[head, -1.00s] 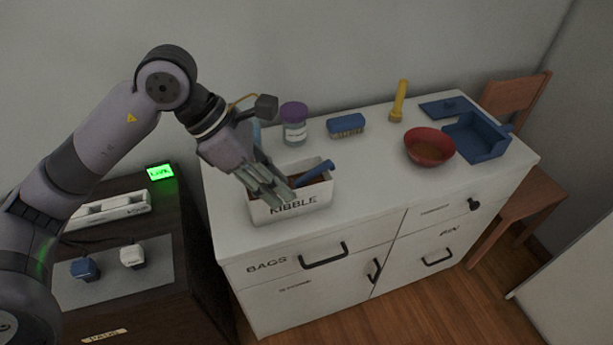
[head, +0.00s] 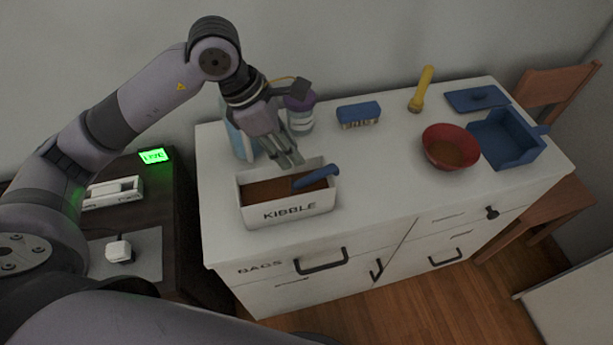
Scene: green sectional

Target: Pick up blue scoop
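The blue scoop (head: 318,177) lies in the white bin marked KIBBLE (head: 290,210). Its handle sticks up over the right side of the bin, and its lower end is hidden in the brown kibble (head: 268,190). My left gripper (head: 289,161) is above the back edge of the bin, pointing down, to the left of and behind the scoop handle. Its fingers look apart, with nothing between them, and do not touch the scoop. My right gripper is not in view.
A jar with a purple lid (head: 300,112) and a light blue item (head: 238,138) stand close behind the bin. A brush (head: 358,115), a yellow flashlight (head: 421,90), a red bowl (head: 451,148) and a blue tray (head: 508,140) are farther right. The cabinet top's front right is clear.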

